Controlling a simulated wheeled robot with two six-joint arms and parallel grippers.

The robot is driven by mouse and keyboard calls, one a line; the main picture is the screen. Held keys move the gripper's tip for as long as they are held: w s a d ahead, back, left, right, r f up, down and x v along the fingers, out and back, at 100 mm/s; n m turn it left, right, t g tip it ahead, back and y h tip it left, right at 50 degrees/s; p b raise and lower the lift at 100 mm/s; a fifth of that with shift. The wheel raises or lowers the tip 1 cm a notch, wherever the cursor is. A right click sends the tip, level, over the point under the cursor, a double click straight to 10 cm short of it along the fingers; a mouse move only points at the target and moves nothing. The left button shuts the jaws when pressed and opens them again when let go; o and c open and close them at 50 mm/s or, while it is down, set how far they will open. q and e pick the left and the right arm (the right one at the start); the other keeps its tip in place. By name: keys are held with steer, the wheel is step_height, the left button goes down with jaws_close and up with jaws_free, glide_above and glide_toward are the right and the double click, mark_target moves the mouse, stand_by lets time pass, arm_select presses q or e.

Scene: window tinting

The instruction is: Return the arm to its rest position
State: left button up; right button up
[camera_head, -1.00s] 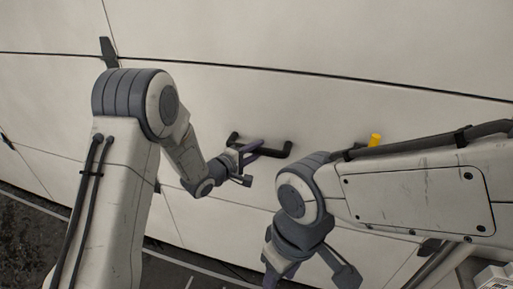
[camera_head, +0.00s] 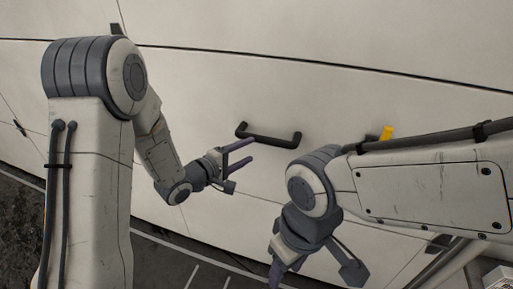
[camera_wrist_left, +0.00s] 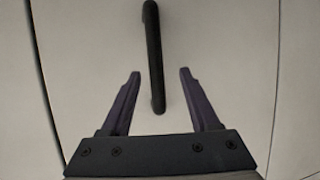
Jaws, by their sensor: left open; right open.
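My left gripper (camera_head: 243,152) is open and empty, in front of the pale panelled wall. In the left wrist view the open left gripper (camera_wrist_left: 158,85) has purple-grey fingers on either side of the lower end of the handle (camera_wrist_left: 153,55), with nothing held. My right gripper (camera_head: 310,275) hangs low at the bottom middle, open, with its fingers spread; nothing shows between them.
The pale wall (camera_head: 230,90) with dark seams fills most of the head view. A yellow piece (camera_head: 387,132) sticks out from the wall above my right arm. Dark ground with pale lines (camera_head: 190,265) shows at the bottom left.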

arm_select(q)
steer(key=shift+v, duration=0.85)
steer(key=shift+d, duration=0.1)
